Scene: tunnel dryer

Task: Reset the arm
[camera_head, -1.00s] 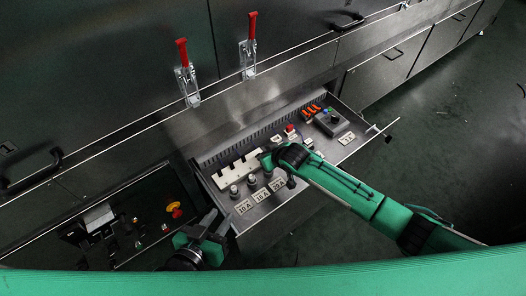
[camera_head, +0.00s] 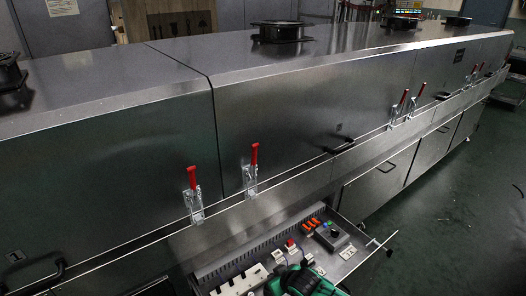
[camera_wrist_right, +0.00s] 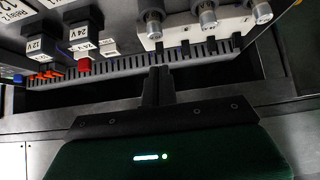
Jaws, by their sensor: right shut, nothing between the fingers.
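My right gripper (camera_wrist_right: 157,88) shows in the right wrist view with its dark fingers closed together and nothing between them. It is over the open drawer (camera_head: 355,262), close to a slotted grey strip (camera_wrist_right: 110,72). In the head view my green right wrist (camera_head: 303,282) is at the bottom edge, over the drawer's front part, and hides some of the contents. The fingertips are hard to make out there. My left gripper is not in view.
The drawer holds a white block (camera_head: 241,282), orange pieces (camera_head: 311,223) and a grey box with a knob (camera_head: 331,236). Two red-handled clamps (camera_head: 193,190) (camera_head: 251,170) stand on the steel dryer (camera_head: 300,100) behind. Open floor (camera_head: 455,225) lies at right.

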